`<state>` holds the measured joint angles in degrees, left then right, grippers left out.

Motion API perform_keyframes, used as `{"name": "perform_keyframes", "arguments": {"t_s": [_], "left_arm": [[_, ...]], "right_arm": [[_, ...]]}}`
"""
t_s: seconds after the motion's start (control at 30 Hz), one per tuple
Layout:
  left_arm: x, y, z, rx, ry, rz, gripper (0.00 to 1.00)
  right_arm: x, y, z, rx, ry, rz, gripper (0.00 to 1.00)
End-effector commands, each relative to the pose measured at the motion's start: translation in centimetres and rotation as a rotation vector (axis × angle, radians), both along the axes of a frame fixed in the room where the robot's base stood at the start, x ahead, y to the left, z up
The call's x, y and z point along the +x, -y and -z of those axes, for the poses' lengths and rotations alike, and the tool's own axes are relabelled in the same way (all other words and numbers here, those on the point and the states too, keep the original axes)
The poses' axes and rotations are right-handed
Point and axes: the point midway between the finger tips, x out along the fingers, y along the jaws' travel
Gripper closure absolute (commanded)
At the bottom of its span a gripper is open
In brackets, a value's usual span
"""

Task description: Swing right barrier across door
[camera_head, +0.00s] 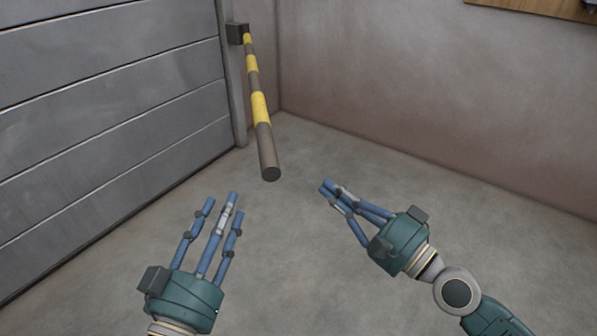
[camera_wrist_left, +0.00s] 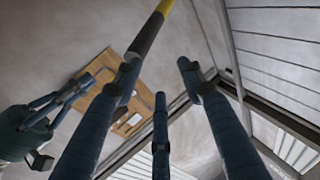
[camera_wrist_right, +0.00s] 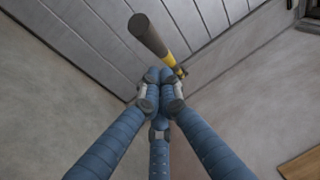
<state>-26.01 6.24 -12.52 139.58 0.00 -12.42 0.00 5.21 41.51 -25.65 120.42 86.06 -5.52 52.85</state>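The right barrier is a round bar (camera_head: 260,105) with yellow and dark bands. It is hinged at a dark bracket (camera_head: 238,33) on the post right of the grey door (camera_head: 110,100). It sticks out from the door side into the room, its free end nearest me. My left gripper (camera_head: 224,205) is open and empty, below and left of the bar's free end. My right gripper (camera_head: 328,188) has its fingertips together, empty, to the right of the free end and apart from it. The bar also shows beyond the fingers in the right wrist view (camera_wrist_right: 150,36) and left wrist view (camera_wrist_left: 148,35).
A plain wall (camera_head: 400,90) stands at the right, with a wooden board (camera_head: 545,8) at the upper right. The concrete floor (camera_head: 300,270) around the grippers is clear. The door's panels fill the left side.

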Motion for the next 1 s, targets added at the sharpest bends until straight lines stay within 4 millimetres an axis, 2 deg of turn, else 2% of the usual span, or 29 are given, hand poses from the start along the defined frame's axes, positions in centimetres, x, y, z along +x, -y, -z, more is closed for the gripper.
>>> {"name": "perform_keyframes", "arguments": {"t_s": [0.23,0.47,0.77,1.0], "left_arm": [[0.0,-0.7,5.2,0.060,-0.231,-0.014,0.60],[-1.1,-1.6,10.0,0.113,-0.441,-0.028,0.60],[-4.3,-3.2,15.6,0.175,-0.707,-0.044,0.60],[-7.8,-4.6,19.2,0.220,-0.907,-0.057,0.60]], "right_arm": [[1.4,-1.4,-0.6,0.002,0.002,-0.001,1.00],[3.0,-2.9,-0.9,0.001,0.000,-0.002,1.00],[2.9,-4.3,-1.1,0.002,0.000,-0.002,1.00],[2.9,-5.5,-1.3,0.001,0.000,-0.001,1.00]]}}
